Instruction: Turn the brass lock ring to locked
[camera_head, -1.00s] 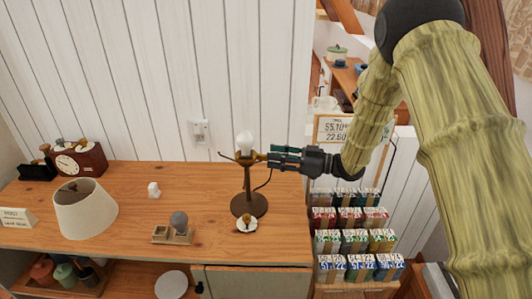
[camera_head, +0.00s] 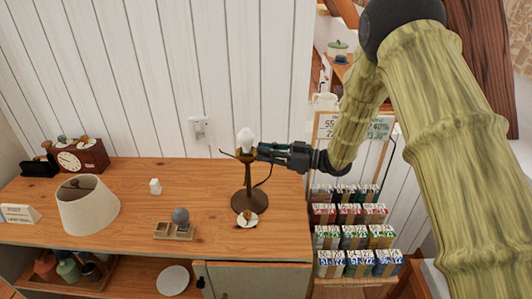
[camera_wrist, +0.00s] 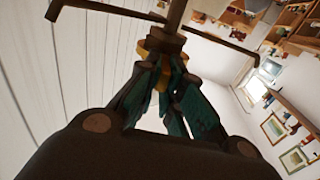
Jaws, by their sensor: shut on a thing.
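The lamp base (camera_head: 245,200) stands upright on the wooden sideboard, with a white bulb (camera_head: 245,138) at its top and thin side arms. The brass lock ring (camera_wrist: 165,44) sits on the lamp's stem just below the bulb; it is small and partly hidden by my fingers. My gripper (camera_head: 258,152) reaches in from the right, level with the ring. In the wrist view its green-padded fingers (camera_wrist: 165,65) are closed on the ring's brass part. Whether the ring stands at locked cannot be told.
A lampshade (camera_head: 88,205) stands on the sideboard (camera_head: 130,222) at left, near a clock (camera_head: 82,156). Racked boxes (camera_head: 350,213) are below my arm.

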